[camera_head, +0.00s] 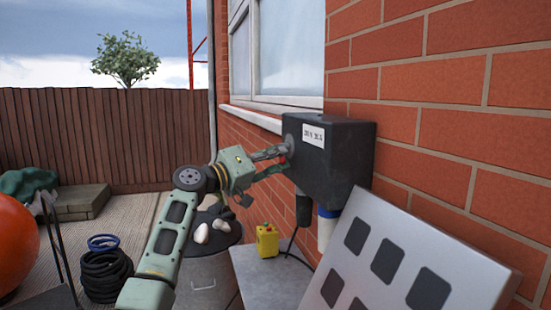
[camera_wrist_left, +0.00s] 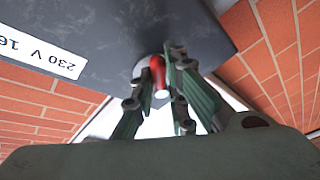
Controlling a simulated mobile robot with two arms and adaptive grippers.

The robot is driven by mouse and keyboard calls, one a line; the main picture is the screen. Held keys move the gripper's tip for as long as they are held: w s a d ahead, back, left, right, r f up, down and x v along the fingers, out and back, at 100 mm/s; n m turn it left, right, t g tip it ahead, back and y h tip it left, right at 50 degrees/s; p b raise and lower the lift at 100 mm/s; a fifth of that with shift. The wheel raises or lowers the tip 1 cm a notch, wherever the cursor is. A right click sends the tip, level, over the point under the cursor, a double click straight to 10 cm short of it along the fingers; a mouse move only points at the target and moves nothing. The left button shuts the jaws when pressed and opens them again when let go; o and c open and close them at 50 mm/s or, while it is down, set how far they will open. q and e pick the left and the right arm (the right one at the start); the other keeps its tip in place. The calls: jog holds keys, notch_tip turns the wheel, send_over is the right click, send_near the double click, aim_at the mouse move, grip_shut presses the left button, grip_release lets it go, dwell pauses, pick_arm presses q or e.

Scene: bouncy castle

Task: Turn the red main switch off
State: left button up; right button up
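The red main switch (camera_wrist_left: 158,72) is a red lever with a pale tip on a round grey base. It sits on the dark electrical box (camera_head: 332,160), which is mounted on the brick wall. In the head view only a small bit of red (camera_head: 283,160) shows at the box's left side, mostly hidden by my fingers. My left gripper (camera_head: 283,157) reaches the box from the left. In the left wrist view, its fingers (camera_wrist_left: 157,80) stand apart on either side of the lever. The right finger is very close to it; contact is unclear. My right gripper is not in view.
A grey sloped panel with dark squares (camera_head: 465,265) stands at the right, below the box. A yellow control box (camera_head: 267,240) sits on a grey surface below. A dark-topped drum (camera_head: 208,280) stands beside it.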

pick_arm(q)
jog(key=o, duration=0.4)
jog(key=shift+s+d+r, duration=0.1)
jog(key=shift+s+r, duration=0.15)
jog(key=shift+r, duration=0.05)
jog(key=shift+f, duration=0.1)
jog(key=v, duration=1.2)
